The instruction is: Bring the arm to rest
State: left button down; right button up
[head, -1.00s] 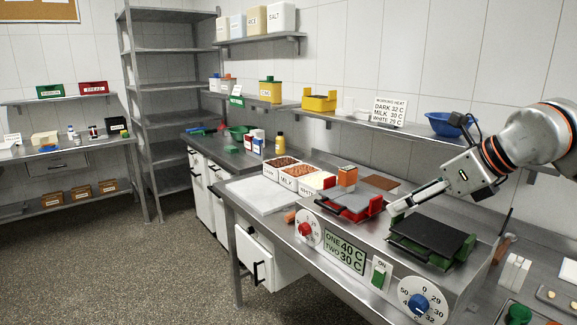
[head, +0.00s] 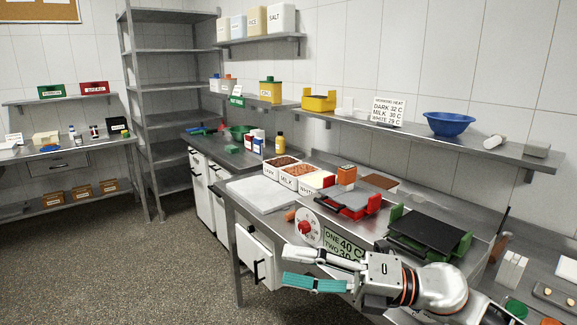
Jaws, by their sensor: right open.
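My right gripper (head: 315,268) is in the lower middle of the head view, in front of the counter's front edge. Its two fingers are spread apart, pointing left, with nothing between them. My right arm comes in from the bottom right and covers part of the counter's front panel, including the blue dial and the switch seen earlier. My left gripper does not show.
The steel counter (head: 395,215) carries a black plate with green ends (head: 428,232), a grey plate with red ends (head: 349,203), labelled bins (head: 298,176) and a marble slab (head: 262,194). A wall shelf (head: 470,143) holds a blue bowl (head: 449,124). Floor (head: 150,265) at left is clear.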

jog(key=w+d+f+m+t+h, duration=0.1)
jog(key=d+f+m+t+h, duration=0.5)
jog(key=f+m, duration=0.5)
jog(key=w+d+f+m+t+h, duration=0.1)
jog(key=d+f+m+t+h, duration=0.25)
jog(key=f+m+t, duration=0.7)
jog(key=s+d+f+m+g+h, duration=0.3)
jog(key=s+f+m, duration=0.3)
jog(key=f, duration=0.5)
jog(key=s+d+f+m+g+h, duration=0.3)
jog(key=s+d+f+m+g, duration=0.3)
jog(key=s+f, duration=0.5)
jog(key=shift+s+f, duration=0.3)
jog(key=shift+f, duration=0.15)
